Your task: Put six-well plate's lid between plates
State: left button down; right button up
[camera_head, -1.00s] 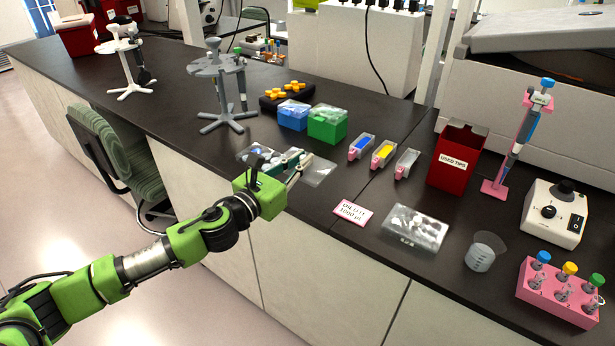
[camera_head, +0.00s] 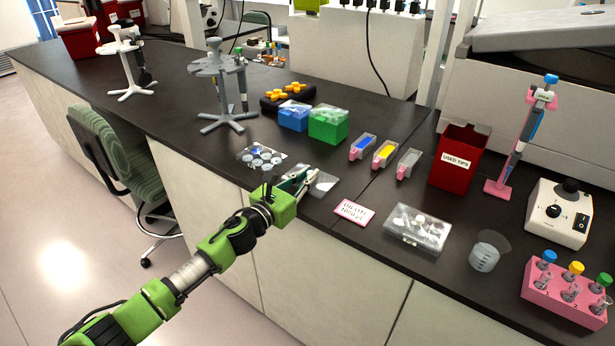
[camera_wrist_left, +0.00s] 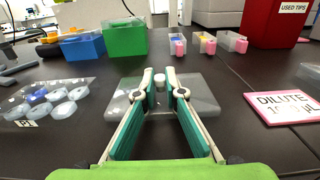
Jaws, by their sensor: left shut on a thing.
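The six-well plate (camera_head: 262,158) lies uncovered on the dark bench, with its wells showing; it is at the left in the left wrist view (camera_wrist_left: 45,101). Its clear lid (camera_head: 326,184) is to the right of it, flat and level, at or just above the bench. My left gripper (camera_head: 308,176) is shut on the lid; in the left wrist view the white knob (camera_wrist_left: 160,81) is between the fingertips and the clear sheet (camera_wrist_left: 204,94) spreads under them. A second clear plate (camera_head: 416,229) with a cover stands farther right. My right gripper is not in view.
A pink-edged "DILUTE" card (camera_head: 353,211) lies between the lid and the second plate. Blue (camera_head: 293,117) and green (camera_head: 328,125) tip boxes and small reservoirs (camera_head: 385,154) stand behind. The bench's front edge is close to the lid.

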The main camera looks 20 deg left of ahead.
pick_arm(q)
jog(key=shift+f, duration=0.25)
jog(key=c, duration=2.1)
grip_release()
jog(key=shift+r, duration=0.1)
jog(key=shift+r, duration=0.25)
jog(key=shift+s+a+f, duration=0.15)
jog(key=shift+s, duration=0.15)
jog(key=b+v, duration=0.1)
jog(key=v, duration=1)
jog(key=shift+s+b, duration=0.25)
jog(key=shift+b, duration=0.15)
